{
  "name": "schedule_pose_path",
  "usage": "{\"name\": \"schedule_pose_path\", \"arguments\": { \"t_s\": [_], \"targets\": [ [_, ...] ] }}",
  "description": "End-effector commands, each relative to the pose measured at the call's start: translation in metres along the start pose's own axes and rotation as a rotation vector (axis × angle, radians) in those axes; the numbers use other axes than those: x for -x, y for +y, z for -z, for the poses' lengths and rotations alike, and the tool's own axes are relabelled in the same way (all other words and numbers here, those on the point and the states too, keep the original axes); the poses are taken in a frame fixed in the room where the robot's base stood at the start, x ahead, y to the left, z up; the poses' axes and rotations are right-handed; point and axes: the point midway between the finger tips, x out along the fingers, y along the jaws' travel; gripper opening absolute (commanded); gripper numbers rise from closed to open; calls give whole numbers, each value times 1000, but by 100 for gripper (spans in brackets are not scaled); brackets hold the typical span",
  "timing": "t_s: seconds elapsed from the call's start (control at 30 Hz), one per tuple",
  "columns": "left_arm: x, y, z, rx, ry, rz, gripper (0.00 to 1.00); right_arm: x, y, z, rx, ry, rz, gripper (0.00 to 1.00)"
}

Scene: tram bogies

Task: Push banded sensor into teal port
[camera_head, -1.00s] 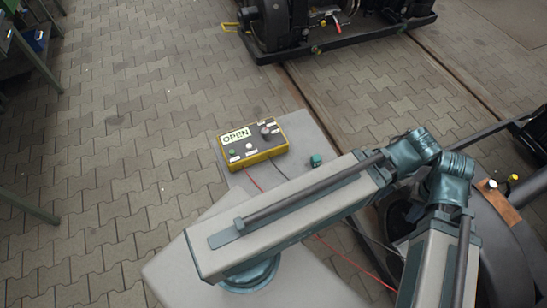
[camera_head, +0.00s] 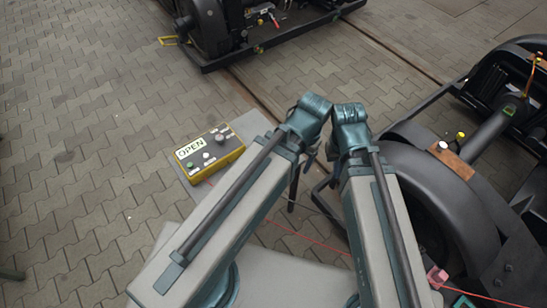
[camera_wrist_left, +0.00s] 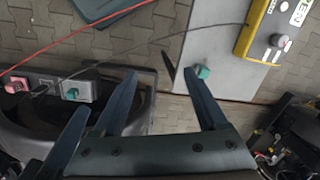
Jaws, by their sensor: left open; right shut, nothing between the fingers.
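The teal port (camera_wrist_left: 73,92) is a small teal block on a grey plate on the black bogie. It also shows at the bottom of the head view (camera_head: 463,301). A second teal block (camera_wrist_left: 202,71) lies on the grey platform beside my left gripper's finger. My left gripper (camera_wrist_left: 163,82) is open and empty above the gap between platform and bogie. A white-capped piece (camera_head: 443,146) and a yellow-capped piece (camera_head: 460,136) stand on the bogie. I cannot tell which is the banded sensor.
The yellow control box (camera_head: 210,152) reads OPEN and sits on the grey platform (camera_head: 249,123). A red cable (camera_wrist_left: 75,37) and a dark cable cross the gap. A pink block (camera_wrist_left: 14,85) sits beside the teal port. Another bogie (camera_head: 225,35) stands behind. Paved floor is clear at left.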

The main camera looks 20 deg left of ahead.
Motion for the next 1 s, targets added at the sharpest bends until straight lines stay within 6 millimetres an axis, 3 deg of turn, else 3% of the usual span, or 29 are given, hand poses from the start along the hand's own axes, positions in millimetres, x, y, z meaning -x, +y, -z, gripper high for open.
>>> {"name": "schedule_pose_path", "arguments": {
  "t_s": [0.17, 0.7, 1.0],
  "targets": [
    [-23, -18, 22, -266, 8, -15, 78, -22, -2, 1, 0, 0, 0, 0],
    [-96, -114, 85, -1533, 95, -26, 78, -89, -8, 5, 1, 0, 0, 0],
    [-112, -143, 96, -1892, 125, -4, 78, -103, -10, 6, 1, 0, 0, 0]
  ]
}}
